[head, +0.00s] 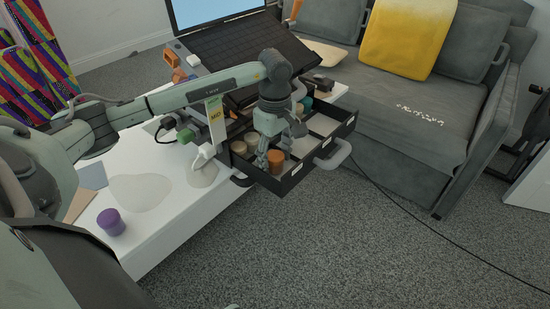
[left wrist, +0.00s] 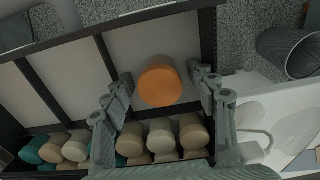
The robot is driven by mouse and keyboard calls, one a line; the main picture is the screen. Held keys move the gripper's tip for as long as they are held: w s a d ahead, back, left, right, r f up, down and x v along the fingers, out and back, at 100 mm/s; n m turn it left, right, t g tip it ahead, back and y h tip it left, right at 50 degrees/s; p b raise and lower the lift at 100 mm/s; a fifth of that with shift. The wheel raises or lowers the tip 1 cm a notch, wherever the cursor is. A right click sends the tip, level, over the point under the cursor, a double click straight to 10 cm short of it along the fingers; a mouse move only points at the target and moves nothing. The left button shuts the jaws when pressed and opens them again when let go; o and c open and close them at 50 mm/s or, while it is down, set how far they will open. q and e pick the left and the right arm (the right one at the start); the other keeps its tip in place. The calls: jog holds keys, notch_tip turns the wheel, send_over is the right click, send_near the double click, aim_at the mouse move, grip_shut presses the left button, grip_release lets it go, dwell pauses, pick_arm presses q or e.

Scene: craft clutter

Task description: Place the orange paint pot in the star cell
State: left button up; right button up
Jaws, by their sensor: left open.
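The orange paint pot (head: 276,161) is at the near end of the open black drawer (head: 316,160). In the left wrist view the pot (left wrist: 160,82) is over or in a pale-floored front cell (left wrist: 105,48); I cannot tell whether it touches the floor. My left gripper (head: 274,153) reaches down into the drawer, fingers around the pot. In the left wrist view my left gripper (left wrist: 163,85) is open, one finger on each side of the pot with gaps. Small white labels show on the drawer front, but no star is readable. My right gripper is not in view.
Beige pots (left wrist: 160,137) and teal pots (left wrist: 40,150) fill the drawer's back cells; other front cells look empty. A handle (head: 334,154) sticks out in front. A purple pot (head: 111,222) stands on the white table (head: 190,215). A grey sofa (head: 405,120) stands behind.

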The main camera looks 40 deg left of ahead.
aim_at(275, 155)
pick_arm(q)
jog(key=shift+r, duration=0.3)
notch_tip(275, 155, up, 3)
jog(key=shift+w+r, duration=0.1)
notch_tip(275, 155, up, 8)
jog(key=shift+r+b, duration=0.2)
jog(key=shift+b, duration=0.1)
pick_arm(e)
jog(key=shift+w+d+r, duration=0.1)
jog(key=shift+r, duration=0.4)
